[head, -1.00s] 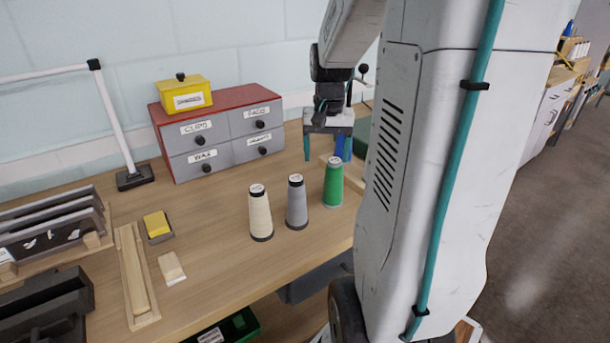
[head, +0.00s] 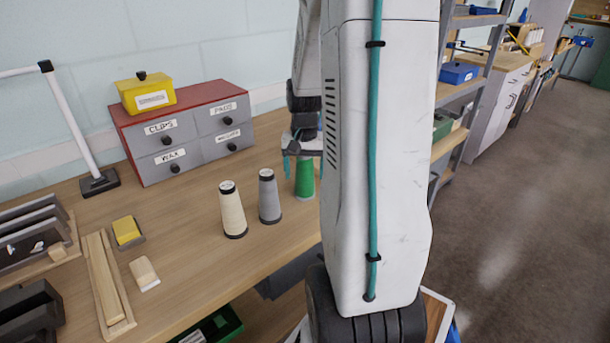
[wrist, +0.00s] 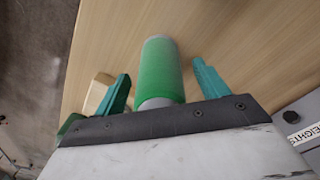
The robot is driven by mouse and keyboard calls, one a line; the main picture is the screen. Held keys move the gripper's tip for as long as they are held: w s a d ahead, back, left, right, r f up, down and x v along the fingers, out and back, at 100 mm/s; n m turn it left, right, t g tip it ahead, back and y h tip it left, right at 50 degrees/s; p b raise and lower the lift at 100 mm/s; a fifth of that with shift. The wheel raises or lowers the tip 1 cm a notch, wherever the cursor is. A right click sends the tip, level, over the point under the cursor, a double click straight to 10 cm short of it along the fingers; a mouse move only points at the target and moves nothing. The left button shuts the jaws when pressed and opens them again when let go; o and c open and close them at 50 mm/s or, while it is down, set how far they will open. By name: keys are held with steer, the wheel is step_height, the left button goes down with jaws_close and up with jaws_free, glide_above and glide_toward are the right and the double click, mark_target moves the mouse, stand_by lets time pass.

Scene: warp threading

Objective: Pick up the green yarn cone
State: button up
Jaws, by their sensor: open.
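The green yarn cone (head: 305,177) stands upright on the wooden table, right of the grey cone, with its top hidden behind my gripper in the head view. My gripper (head: 300,152) is above it, partly hidden by my arm. In the wrist view, the green yarn cone (wrist: 161,72) lies between the two open teal fingers of my gripper (wrist: 163,88). There is a gap between the cone and each finger.
A grey cone (head: 269,198) and a cream cone (head: 232,211) stand close on the left. A red-topped drawer unit (head: 185,133) with a yellow box (head: 146,94) stands behind them. A pale wooden piece (wrist: 98,93) lies beside the left finger in the wrist view.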

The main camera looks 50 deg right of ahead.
steer(key=c, duration=1.1)
steer(key=shift+r, duration=0.1)
